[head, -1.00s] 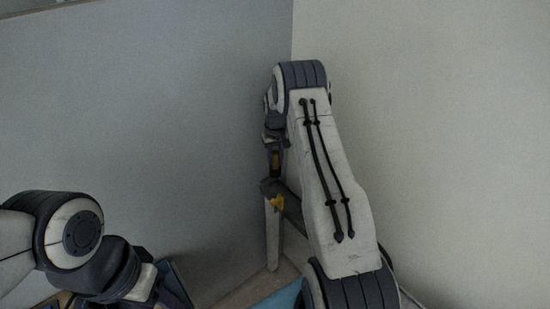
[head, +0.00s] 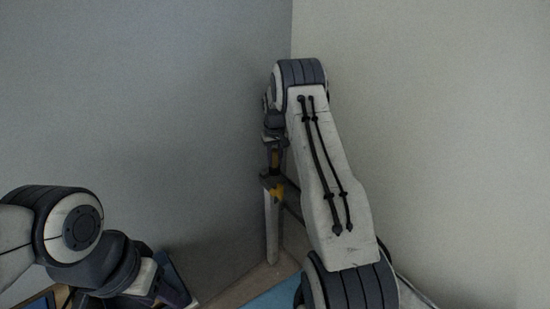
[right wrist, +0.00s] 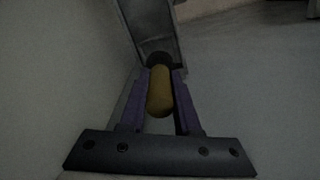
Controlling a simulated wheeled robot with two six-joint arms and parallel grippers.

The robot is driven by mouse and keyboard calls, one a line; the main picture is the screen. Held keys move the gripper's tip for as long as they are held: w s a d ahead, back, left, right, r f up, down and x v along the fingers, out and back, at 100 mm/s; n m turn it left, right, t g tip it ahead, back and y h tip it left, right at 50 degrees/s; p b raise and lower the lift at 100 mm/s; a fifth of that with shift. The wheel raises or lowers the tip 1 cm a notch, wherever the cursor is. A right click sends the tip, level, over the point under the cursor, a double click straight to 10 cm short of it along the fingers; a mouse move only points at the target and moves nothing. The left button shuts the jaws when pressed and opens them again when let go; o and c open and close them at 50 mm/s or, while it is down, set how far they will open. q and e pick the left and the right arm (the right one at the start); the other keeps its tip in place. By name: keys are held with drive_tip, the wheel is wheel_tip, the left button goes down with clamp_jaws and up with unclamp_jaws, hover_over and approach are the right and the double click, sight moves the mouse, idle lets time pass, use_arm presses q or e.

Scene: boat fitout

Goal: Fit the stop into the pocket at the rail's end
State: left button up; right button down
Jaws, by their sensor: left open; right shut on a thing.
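My right gripper (right wrist: 160,75) is shut on the yellow stop (right wrist: 160,97), a rounded piece between its two purple fingers. In the right wrist view the grey rail (right wrist: 155,22) runs away beyond the fingertips. A dark round opening, the pocket (right wrist: 157,60), is at its near end, in line with the stop's far end. I cannot tell how far in the stop is. In the head view a pale upright bar (head: 271,235), apparently the rail, stands below my right wrist. My left gripper (head: 165,285) is open at the lower left, partly hidden by its arm.
A grey wall (head: 150,110) and a lighter wall (head: 440,120) meet in a corner behind my right arm. A blue surface (head: 278,295) and a beige ledge (head: 235,290) lie at the bottom. The space between my arms looks free.

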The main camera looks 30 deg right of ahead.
sight(274, 151)
drive_tip(key=shift+f+b, duration=1.35)
drive_tip(key=shift+f, duration=0.85)
drive_tip(key=c, duration=0.5)
unclamp_jaws()
drive_tip(key=shift+c, duration=0.2)
wheel_tip(274, 151, up, 10)
drive_tip(key=shift+r+b, duration=0.25)
drive_tip(key=shift+b, duration=0.6)
drive_tip(key=s+a+r+n, duration=0.2)
drive_tip(key=s+a+r, duration=0.1)
drive_tip(key=a, duration=0.5)
drive_tip(key=s+a+r+n, duration=0.1)
drive_tip(key=s+a+r, duration=0.25)
drive_tip(key=a, duration=0.45)
drive_tip(key=s+a+r+n, duration=0.2)
drive_tip(key=s+a+r, duration=0.15)
drive_tip(key=a, duration=0.55)
drive_tip(key=s+a+n, duration=0.2)
drive_tip(key=s+a, duration=0.2)
drive_tip(key=s, duration=0.9)
drive_tip(key=s+a+n+y, duration=0.1)
drive_tip(key=s+a+n, duration=0.2)
drive_tip(key=s, duration=1)
drive_tip(key=shift+s+a+r, duration=0.15)
drive_tip(key=shift+a+r, duration=0.25)
drive_tip(key=shift+a, duration=0.05)
